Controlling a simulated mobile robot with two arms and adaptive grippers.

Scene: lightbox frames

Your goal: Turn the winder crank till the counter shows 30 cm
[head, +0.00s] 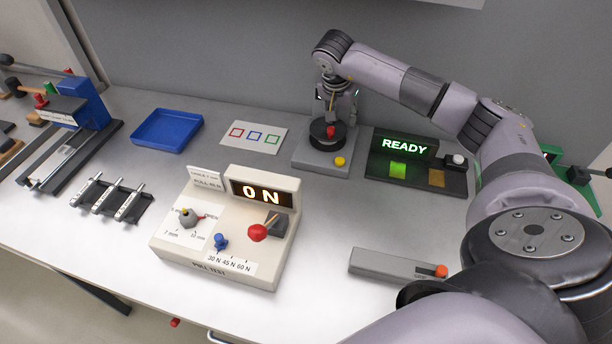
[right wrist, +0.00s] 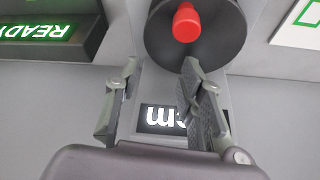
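The winder (head: 312,158) is a grey unit at the back middle of the bench, with a black round crank disc (head: 318,139) and a red knob (head: 330,132). In the right wrist view the disc (right wrist: 222,48) and red knob (right wrist: 186,24) lie just beyond my fingertips. The counter (right wrist: 160,118) shows upside down there; "cm" is partly readable, but the digits are hidden behind a finger. My right gripper (right wrist: 160,68) is open and empty, its fingers apart and not touching the knob. In the head view it (head: 336,98) hangs above the winder. My left gripper is not in view.
A yellow button (head: 340,161) sits on the winder's base. A panel reading READY (head: 404,147) stands to the right. A pull tester (head: 225,225) reading 0 N is in front. A blue tray (head: 167,131) and a card with coloured squares (head: 254,136) lie left.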

